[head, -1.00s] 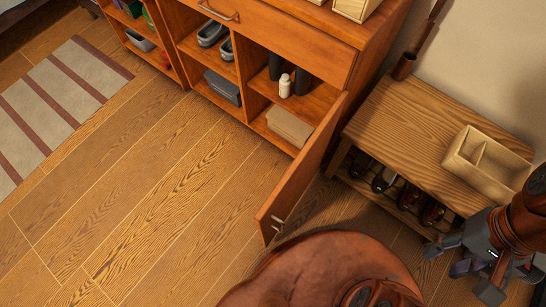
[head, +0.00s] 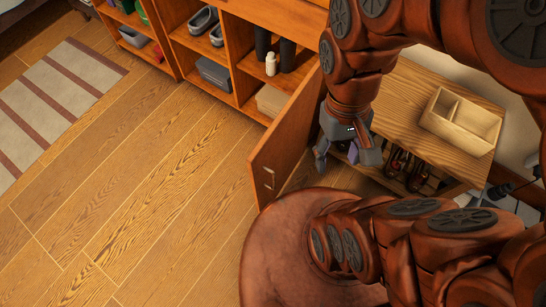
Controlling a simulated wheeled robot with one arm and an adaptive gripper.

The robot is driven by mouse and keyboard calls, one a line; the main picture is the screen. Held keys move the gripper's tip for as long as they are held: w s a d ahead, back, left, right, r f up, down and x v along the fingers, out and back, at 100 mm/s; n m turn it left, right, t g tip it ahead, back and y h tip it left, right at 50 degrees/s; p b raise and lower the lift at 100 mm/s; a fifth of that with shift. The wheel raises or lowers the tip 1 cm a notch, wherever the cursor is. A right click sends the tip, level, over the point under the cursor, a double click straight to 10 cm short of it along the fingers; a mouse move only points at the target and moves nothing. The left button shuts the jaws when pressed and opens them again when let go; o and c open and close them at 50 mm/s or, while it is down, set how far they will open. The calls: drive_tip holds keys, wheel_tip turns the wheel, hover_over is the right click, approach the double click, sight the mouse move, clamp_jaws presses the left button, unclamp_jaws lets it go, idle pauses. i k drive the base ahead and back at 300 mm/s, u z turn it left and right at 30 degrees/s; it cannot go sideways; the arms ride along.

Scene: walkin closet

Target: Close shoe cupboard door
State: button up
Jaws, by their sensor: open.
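The shoe cupboard (head: 237,60) is orange-brown wood with open shelves. Its door (head: 283,140) stands open, swung out toward me, with a small metal handle (head: 268,178) near its free edge. My gripper (head: 345,152) is pointing down on the right side of the door, close to it. Its fingers are apart and hold nothing that I can see. I cannot tell whether it touches the door. My arm hides the upper right part of the cupboard.
A low wooden bench (head: 400,115) with shoes (head: 405,168) beneath stands right of the door and carries a divided wooden box (head: 460,122). Shoes, boxes and bottles (head: 271,63) sit on the cupboard shelves. The floor (head: 140,190) left of the door is clear up to a striped rug (head: 60,95).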

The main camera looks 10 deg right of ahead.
sight(275, 156)
drive_tip(key=z, duration=0.9)
drive_tip(key=k, duration=1.2)
drive_tip(key=u, duration=1.7)
drive_tip(key=i, duration=0.5)
drive_tip(key=u, duration=0.05)
